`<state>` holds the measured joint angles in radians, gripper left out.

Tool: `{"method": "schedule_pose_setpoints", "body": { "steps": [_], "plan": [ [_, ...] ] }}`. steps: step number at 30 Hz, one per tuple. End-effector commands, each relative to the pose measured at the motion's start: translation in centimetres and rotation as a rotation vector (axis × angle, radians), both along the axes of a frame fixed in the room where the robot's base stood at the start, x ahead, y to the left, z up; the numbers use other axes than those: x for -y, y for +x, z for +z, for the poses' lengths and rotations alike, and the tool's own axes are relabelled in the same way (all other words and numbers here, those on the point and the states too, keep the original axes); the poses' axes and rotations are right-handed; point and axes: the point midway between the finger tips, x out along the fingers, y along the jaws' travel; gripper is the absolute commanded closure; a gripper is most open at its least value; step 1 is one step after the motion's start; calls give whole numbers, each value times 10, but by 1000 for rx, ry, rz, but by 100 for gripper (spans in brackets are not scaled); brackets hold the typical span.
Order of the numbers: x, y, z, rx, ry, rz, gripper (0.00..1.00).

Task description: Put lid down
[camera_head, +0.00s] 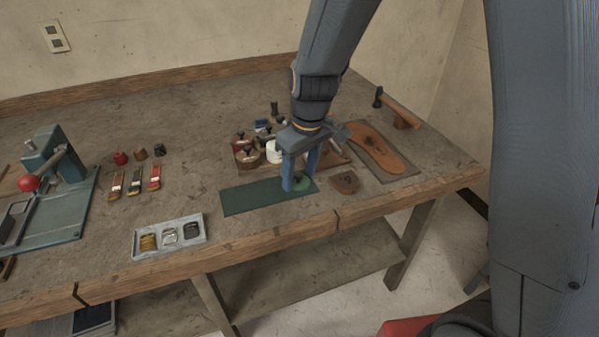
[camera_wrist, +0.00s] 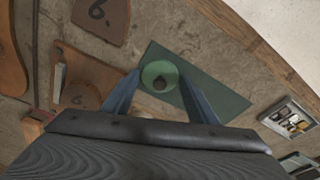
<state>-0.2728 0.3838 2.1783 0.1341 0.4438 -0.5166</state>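A round green lid (camera_wrist: 158,74) with a dark knob shows in the wrist view. It appears to lie flat on the dark green mat (camera_wrist: 222,98), at one end of it. In the head view the lid (camera_head: 303,184) is partly hidden by a blue finger, at the right end of the mat (camera_head: 248,197). My gripper (camera_head: 299,188) points down over the lid. In the wrist view my gripper (camera_wrist: 160,68) has its fingers spread, one on each side of the lid. The knob stands free between them. Whether the fingertips touch the lid's rim, I cannot tell.
A brown leather piece (camera_head: 344,183) and a sole (camera_head: 375,147) lie to the right. A grey tray (camera_head: 168,237) lies front left. Bare bench top shows left of the mat.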

Motion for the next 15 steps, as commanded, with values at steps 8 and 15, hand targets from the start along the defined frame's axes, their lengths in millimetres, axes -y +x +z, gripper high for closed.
{"method": "schedule_pose_setpoints", "body": {
  "steps": [8,15],
  "plan": [
    [1,0,14,4,1,1,47],
    [5,-5,55,6,2,0,47]
  ]
}}
